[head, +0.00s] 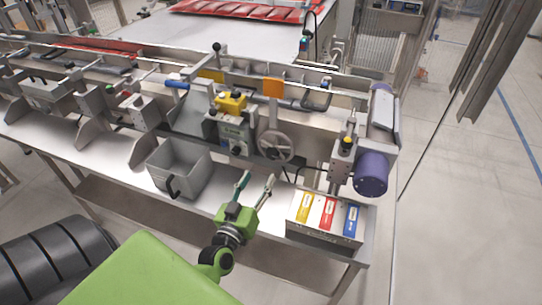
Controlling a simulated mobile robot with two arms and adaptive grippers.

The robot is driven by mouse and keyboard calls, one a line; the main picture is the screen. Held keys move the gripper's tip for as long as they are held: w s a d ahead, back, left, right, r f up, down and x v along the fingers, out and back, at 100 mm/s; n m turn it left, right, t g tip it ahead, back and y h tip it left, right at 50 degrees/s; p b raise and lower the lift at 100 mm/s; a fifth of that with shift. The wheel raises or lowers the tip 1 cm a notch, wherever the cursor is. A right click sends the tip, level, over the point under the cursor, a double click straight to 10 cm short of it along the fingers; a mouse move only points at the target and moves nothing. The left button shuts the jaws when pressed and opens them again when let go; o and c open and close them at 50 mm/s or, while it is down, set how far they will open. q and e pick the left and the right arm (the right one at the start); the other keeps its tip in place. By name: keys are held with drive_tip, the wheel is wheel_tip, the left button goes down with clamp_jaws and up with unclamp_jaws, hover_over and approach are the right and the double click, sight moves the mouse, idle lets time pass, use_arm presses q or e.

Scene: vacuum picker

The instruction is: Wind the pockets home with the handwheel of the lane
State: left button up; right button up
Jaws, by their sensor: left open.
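The handwheel (275,147) is a grey spoked wheel on the front of the lane (160,88), right of the middle. My left gripper (257,180) is green with two fingers spread apart. It is open and empty, below and slightly left of the handwheel in the picture, apart from it. The pockets cannot be told apart clearly at this size. My right gripper is not in view.
A grey bin (178,168) with a black handle stands left of my gripper. A box (325,214) with yellow, red and blue packs stands to its right. A purple motor (371,172) is at the lane's right end. Open floor lies further right.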

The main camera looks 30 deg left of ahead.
sight(271, 156)
use_arm(q)
drive_tip(key=x, duration=1)
drive_tip(key=shift+w+f, duration=0.1)
drive_tip(key=shift+w, duration=0.3)
drive_tip(key=c, duration=1.1)
